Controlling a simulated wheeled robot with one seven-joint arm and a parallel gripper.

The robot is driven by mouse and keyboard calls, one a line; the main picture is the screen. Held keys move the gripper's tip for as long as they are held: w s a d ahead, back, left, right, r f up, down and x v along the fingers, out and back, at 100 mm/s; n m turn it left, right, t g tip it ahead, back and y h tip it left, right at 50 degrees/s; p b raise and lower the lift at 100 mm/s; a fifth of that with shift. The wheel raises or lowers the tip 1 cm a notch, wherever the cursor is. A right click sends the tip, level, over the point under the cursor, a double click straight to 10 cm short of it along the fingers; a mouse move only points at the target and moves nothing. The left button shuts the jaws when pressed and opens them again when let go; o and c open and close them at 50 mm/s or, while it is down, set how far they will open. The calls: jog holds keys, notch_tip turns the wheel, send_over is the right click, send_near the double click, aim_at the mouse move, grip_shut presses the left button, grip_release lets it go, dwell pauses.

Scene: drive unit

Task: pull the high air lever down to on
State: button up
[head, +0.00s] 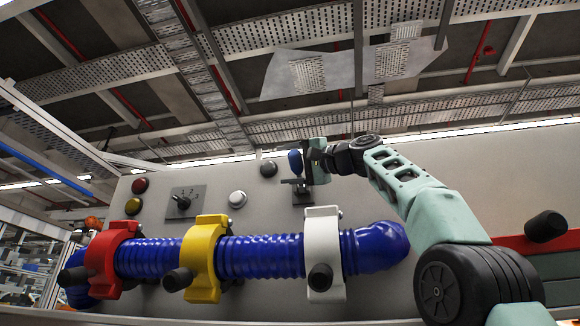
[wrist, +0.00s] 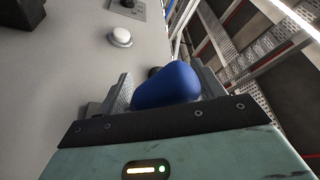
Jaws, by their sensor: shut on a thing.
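The high air lever has a blue handle (head: 295,160) that stands above its dark mount (head: 302,192) on the grey panel. My gripper (head: 310,160) reaches in from the right and is shut on the blue handle. In the wrist view the blue handle (wrist: 168,86) sits between the two fingers of my gripper (wrist: 164,92). The lever's shaft is mostly hidden behind the gripper, so its exact tilt cannot be told.
Below is a thick blue hose (head: 262,256) with red (head: 103,258), yellow (head: 207,258) and white (head: 323,254) clamps. A rotary switch (head: 182,202) and a white button (head: 237,199) are left of the lever. The space above the panel is free.

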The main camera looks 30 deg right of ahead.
jog(key=shift+s+a+r+t, duration=0.1)
jog(key=shift+s+r+t, duration=0.05)
jog(key=shift+r, duration=0.3)
jog(key=shift+s+a+r+t, duration=0.1)
jog(key=shift+r+t, duration=0.05)
jog(key=shift+r, duration=0.25)
jog(key=shift+d+f, duration=0.1)
